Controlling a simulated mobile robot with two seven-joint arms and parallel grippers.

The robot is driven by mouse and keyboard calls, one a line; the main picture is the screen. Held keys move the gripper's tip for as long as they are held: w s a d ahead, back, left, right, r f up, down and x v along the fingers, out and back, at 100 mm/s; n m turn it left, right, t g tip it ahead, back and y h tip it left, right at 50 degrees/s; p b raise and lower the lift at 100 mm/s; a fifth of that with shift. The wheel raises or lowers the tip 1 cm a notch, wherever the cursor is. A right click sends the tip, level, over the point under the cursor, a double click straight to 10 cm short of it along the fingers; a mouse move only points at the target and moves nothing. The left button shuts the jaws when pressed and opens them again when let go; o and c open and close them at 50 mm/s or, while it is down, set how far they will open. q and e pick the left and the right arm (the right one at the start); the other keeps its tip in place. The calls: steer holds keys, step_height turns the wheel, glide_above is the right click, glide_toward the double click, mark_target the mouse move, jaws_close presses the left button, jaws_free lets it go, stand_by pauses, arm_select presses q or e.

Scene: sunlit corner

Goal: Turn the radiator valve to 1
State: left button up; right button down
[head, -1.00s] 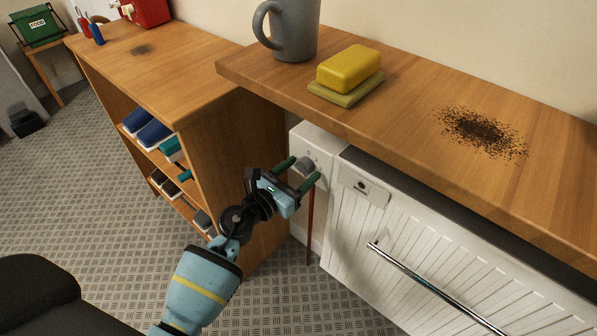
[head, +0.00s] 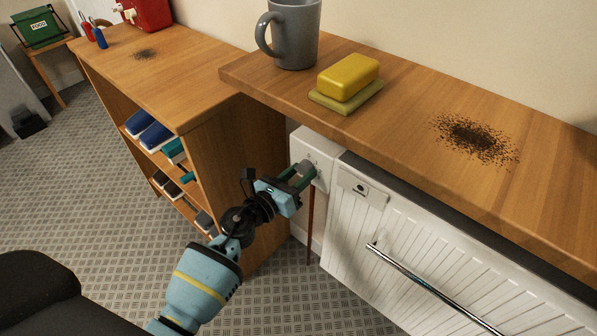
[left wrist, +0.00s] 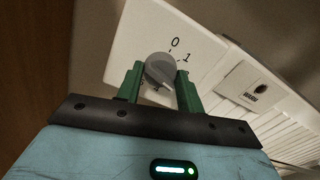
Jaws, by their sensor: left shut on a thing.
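The radiator valve is a grey round knob (head: 306,166) on a white panel (head: 324,146) under the wooden counter. In the left wrist view, the knob (left wrist: 160,69) sits beside printed marks 0 and 1 at its upper right; another mark below it is partly hidden. I cannot tell for sure which mark the knob points to. My left gripper (head: 304,176) is shut on the knob. In the left wrist view its green fingers (left wrist: 160,85) stand on either side of the knob. My right gripper is not in view.
The counter (head: 420,105) overhangs the valve and holds a grey mug (head: 295,35), a yellow block (head: 348,75) on a green dish and a dark speckled patch. A white ribbed front with a metal bar handle (head: 430,286) is at right. A wooden shelf unit (head: 170,75) stands left.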

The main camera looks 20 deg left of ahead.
arm_select(q)
steer(key=n+p, duration=0.1)
steer(key=n, duration=0.2)
steer(key=shift+n, duration=0.4)
steer(key=n+p, duration=0.2)
steer(key=n, duration=0.3)
steer(key=shift+n+p, duration=0.4)
steer(key=shift+n, duration=0.8)
steer(key=shift+d+n, duration=0.1)
steer(key=shift+n, duration=0.7)
steer(key=o, duration=1)
steer(key=shift+r, duration=0.1)
